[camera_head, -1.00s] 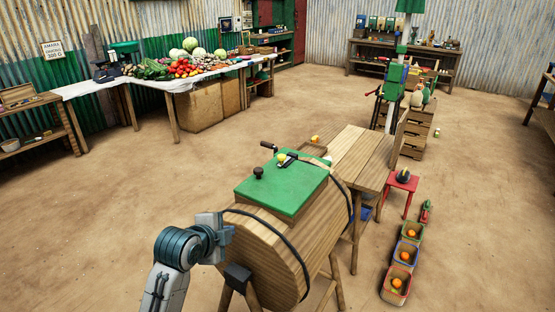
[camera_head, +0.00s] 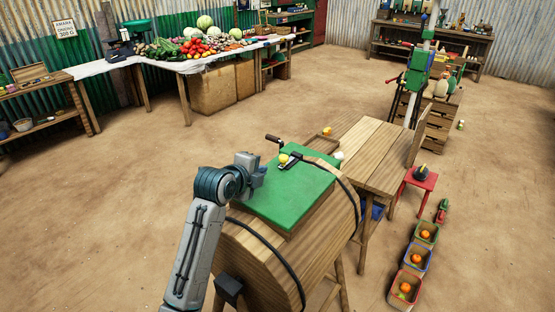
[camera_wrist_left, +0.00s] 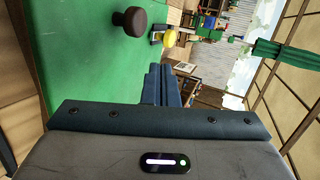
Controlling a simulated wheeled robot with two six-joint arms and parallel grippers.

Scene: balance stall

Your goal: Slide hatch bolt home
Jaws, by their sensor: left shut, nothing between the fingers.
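The green hatch (camera_head: 293,201) lies on top of a wooden barrel (camera_head: 262,262); it also fills the left of the left wrist view (camera_wrist_left: 72,75). At its far edge sits the bolt, a dark fitting (camera_head: 291,162) with a yellow knob (camera_head: 283,158). The yellow knob also shows in the left wrist view (camera_wrist_left: 169,38). My left gripper (camera_head: 262,175) is shut and empty, at the hatch's left edge, apart from the bolt. My right gripper is out of view.
Black hoops (camera_head: 275,252) circle the barrel. A wooden table (camera_head: 377,150) adjoins it on the right, with a red stool (camera_head: 419,182) and fruit baskets (camera_head: 411,287) farther right. Left floor is clear.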

